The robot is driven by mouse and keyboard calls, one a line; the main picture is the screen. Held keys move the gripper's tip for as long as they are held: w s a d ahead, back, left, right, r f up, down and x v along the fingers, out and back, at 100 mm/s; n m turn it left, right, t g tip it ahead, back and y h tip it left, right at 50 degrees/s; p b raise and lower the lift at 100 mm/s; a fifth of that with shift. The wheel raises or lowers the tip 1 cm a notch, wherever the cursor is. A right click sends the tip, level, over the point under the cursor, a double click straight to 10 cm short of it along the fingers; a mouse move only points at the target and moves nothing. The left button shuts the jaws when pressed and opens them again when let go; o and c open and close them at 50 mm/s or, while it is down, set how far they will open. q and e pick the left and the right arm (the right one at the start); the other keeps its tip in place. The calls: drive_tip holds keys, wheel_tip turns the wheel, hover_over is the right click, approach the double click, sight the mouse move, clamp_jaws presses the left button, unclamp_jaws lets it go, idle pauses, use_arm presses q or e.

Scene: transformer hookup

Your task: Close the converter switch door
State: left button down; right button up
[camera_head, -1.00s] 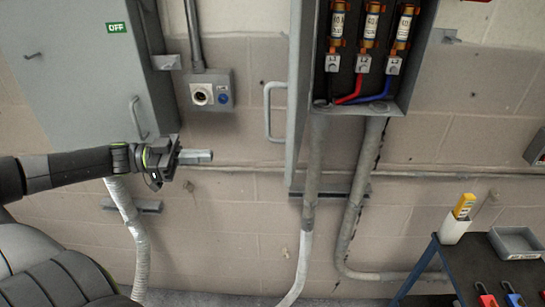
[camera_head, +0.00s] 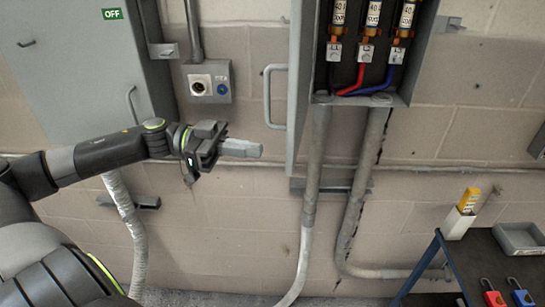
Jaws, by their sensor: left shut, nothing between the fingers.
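The switch door (camera_head: 299,75) is a grey panel seen nearly edge-on, standing open at the left of the grey switch box (camera_head: 399,99). A grey bar handle (camera_head: 268,97) sticks out from the door's left side. Inside the box are several fuses (camera_head: 371,15) with red and blue cables. My left gripper (camera_head: 240,149) is shut and empty, to the left of the door and a little below its handle, apart from both. My right gripper is not in view.
A closed grey cabinet marked OFF (camera_head: 75,65) hangs at the left. A small socket box (camera_head: 208,83) is between it and the door. Conduits (camera_head: 309,200) run down the wall. A dark cart (camera_head: 475,262) at lower right holds a grey tray (camera_head: 520,239), padlocks and a yellow tool.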

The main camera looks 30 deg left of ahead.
use_arm(q)
drive_tip(key=shift+x, duration=2.45)
